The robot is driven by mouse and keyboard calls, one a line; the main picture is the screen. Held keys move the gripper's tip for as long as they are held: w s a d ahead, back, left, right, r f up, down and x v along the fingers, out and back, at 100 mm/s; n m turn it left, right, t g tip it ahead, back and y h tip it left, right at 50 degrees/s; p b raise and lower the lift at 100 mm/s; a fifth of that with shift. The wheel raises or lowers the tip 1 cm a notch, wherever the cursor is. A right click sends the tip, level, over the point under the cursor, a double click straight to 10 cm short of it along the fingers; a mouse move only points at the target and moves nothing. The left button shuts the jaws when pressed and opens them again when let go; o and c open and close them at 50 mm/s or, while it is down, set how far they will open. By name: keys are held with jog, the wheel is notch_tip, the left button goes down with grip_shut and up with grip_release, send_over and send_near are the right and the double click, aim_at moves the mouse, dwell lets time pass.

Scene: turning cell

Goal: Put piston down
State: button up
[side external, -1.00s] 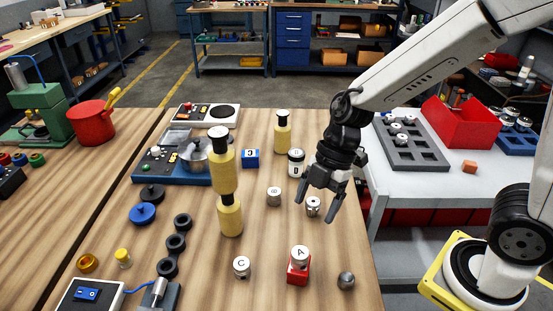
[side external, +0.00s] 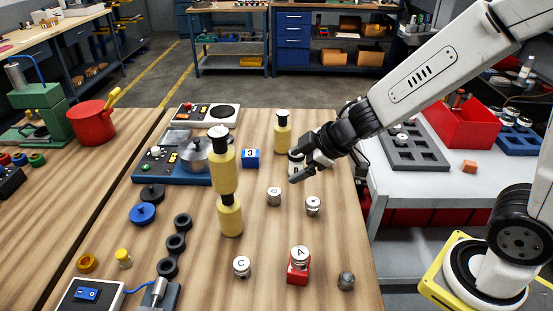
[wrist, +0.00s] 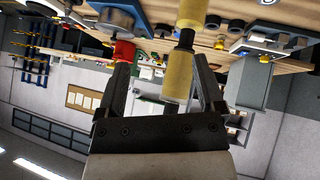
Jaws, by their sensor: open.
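A small silver piston (side external: 313,206) stands upright on the wooden table, apart from my gripper. A similar silver cylinder (side external: 274,196) stands to its left. My gripper (side external: 306,167) is above and beyond the piston in the side view, pointing left and partly overlapping the white cylinder marked B (side external: 296,157). In the wrist view my gripper (wrist: 163,70) has its two fingers apart with nothing held between them. That view is upside down and looks across the room; the piston cannot be made out in it.
Tall yellow-and-black pieces (side external: 230,215) stand mid-table. A cylinder marked C (side external: 242,267), one marked A (side external: 300,257) on a red block (side external: 298,274) and a dark ball-like part (side external: 346,281) are near the front. A grey tray (side external: 425,157) is at right.

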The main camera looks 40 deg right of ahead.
jog(key=s+d+f+m+g+h, duration=0.3)
jog(key=s+d+f+m+g, duration=0.2)
jog(key=s+m, duration=0.4)
jog(key=shift+s+d+f+m, duration=0.3)
jog(key=shift+s+d, duration=0.05)
jog(key=shift+d, duration=0.35)
